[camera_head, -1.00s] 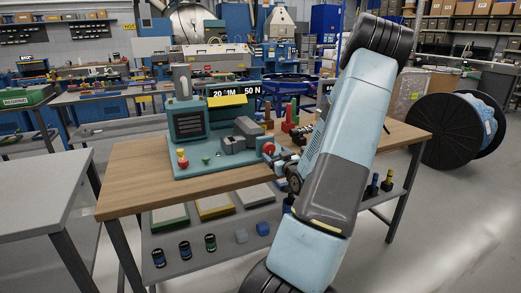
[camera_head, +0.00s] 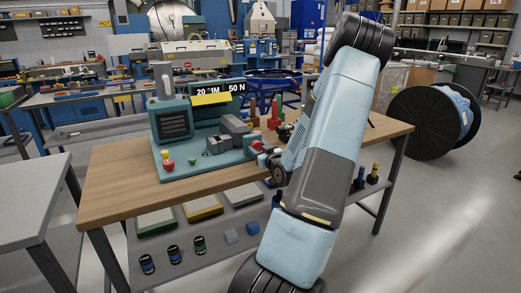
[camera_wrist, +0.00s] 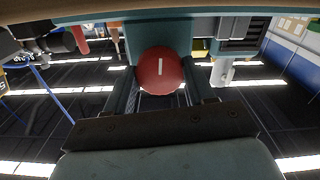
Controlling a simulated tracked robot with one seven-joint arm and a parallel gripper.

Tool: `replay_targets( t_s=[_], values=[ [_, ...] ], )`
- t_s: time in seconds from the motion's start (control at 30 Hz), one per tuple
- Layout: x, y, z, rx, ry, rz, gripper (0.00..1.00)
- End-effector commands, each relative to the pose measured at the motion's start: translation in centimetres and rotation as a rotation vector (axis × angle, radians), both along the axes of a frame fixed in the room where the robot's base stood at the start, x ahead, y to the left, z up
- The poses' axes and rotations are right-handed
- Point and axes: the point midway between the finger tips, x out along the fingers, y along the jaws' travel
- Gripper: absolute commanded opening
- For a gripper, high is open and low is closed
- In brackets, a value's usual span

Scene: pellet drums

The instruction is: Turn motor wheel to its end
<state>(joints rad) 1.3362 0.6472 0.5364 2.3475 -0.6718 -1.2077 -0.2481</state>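The motor wheel is a round red knob with a white line. It shows in the wrist view (camera_wrist: 160,71) and at the right end of the teal machine in the head view (camera_head: 257,146). The teal machine (camera_head: 200,168) stands on a wooden table. In the wrist view, my gripper (camera_wrist: 160,82) has its two dark fingers apart, one on each side of the wheel. I see no clear gap at their tips, but cannot tell whether they touch it. The white line stands upright in the wrist view. In the head view my arm hides most of the gripper.
The wooden table (camera_head: 120,184) has free room at its left. Red and green upright parts (camera_head: 273,112) stand behind the wheel, close to my arm. A lower shelf (camera_head: 205,251) holds trays and small cylinders. A grey table (camera_head: 35,200) stands at left, and a black cable reel (camera_head: 422,122) at right.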

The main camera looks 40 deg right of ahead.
Motion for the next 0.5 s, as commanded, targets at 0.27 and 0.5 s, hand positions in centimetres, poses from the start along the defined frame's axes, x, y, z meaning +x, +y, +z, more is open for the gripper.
replay_targets(
  t_s=[0.27, 0.5],
  values=[
    [0.0, 0.0, 0.0, 0.000, 0.000, 0.001, 0.26],
    [0.1, -0.1, 0.0, 0.013, -0.003, -0.002, 0.23]
  ],
)
